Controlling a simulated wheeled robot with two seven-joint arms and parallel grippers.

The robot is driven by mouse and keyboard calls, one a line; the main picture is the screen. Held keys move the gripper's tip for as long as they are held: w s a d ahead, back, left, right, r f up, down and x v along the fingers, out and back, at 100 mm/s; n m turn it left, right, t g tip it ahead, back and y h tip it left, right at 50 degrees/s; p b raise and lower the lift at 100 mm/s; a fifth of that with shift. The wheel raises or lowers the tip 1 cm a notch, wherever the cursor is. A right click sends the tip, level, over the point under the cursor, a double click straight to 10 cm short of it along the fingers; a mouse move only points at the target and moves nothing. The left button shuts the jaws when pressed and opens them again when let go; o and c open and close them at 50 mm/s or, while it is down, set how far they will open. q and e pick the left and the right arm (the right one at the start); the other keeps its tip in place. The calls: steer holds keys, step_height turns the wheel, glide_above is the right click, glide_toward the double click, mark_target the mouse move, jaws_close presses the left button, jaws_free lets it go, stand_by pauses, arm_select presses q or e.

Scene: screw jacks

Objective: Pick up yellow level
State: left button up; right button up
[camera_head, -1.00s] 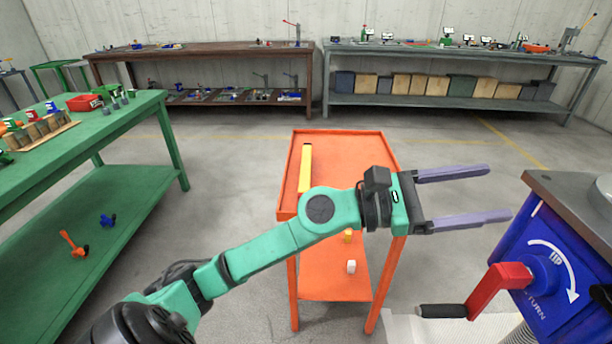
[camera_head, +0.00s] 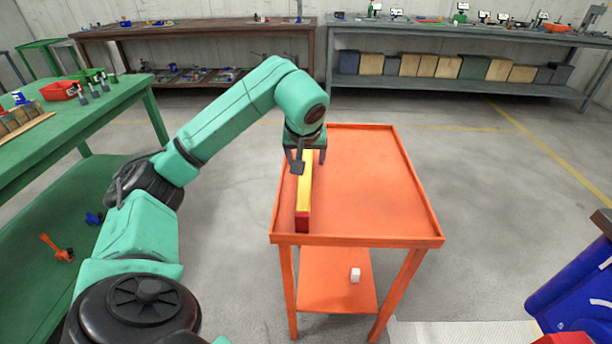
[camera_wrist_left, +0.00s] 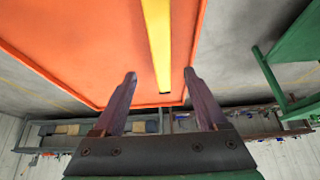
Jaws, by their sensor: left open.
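The yellow level (camera_head: 304,191) is a long yellow bar with a red near end, lying along the left side of the orange cart's top. In the left wrist view the level (camera_wrist_left: 158,45) runs from the top edge down to between the fingers. My left gripper (camera_head: 304,162) is over the far part of the level, pointing down. Its two fingers (camera_wrist_left: 163,85) are open, one to each side of the level's far end, with gaps on both sides. I cannot tell how high the fingertips are above the tray. My right gripper does not show.
The orange cart's top (camera_head: 370,190) has a raised rim (camera_head: 420,185) and is otherwise bare. A green table (camera_head: 60,140) stands at left, and a blue jack (camera_head: 580,290) at right.

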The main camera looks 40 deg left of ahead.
mark_target(306, 177)
arm_select(q)
steer(key=x, duration=0.4)
steer(key=shift+s+d+f, duration=0.15)
steer(key=shift+s+f, duration=0.05)
steer(key=shift+s, duration=0.05)
steer(key=x, duration=0.7)
steer(key=shift+s, duration=0.15)
steer(key=shift+w+a+f, duration=0.2)
steer(key=shift+a+f, duration=0.1)
steer(key=shift+f, duration=0.05)
steer(key=shift+d+r, duration=0.1)
steer(key=c, duration=1.1)
jaws_close()
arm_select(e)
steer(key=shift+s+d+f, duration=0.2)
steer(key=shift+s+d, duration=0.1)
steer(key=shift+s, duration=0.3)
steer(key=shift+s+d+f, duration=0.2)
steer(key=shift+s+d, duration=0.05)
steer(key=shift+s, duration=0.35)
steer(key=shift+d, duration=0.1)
